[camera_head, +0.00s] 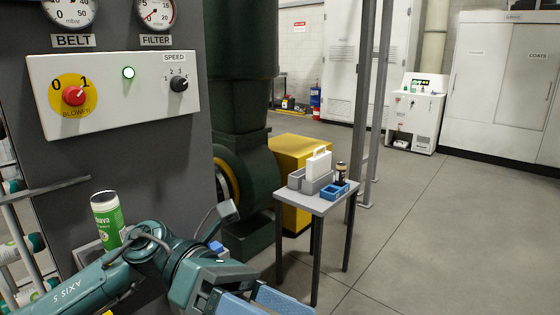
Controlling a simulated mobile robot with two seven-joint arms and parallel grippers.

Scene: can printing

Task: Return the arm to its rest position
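My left arm, teal, comes in from the bottom left and reaches across the lower part of the head view. Its gripper (255,298) is at the bottom edge, with light blue parts cut off by the frame; I cannot tell whether it is open or shut. My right gripper is not in view. A green and white can (108,222) stands upright behind the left arm, beside the grey panel; its base is partly hidden. The gripper is to the right of the can and apart from it.
A white control box (128,115) with a red blower knob (73,95) and a lit button is on the grey cabinet (170,170). A small grey table (318,203) holds a caddy and a blue tray (336,191). Open floor lies to the right.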

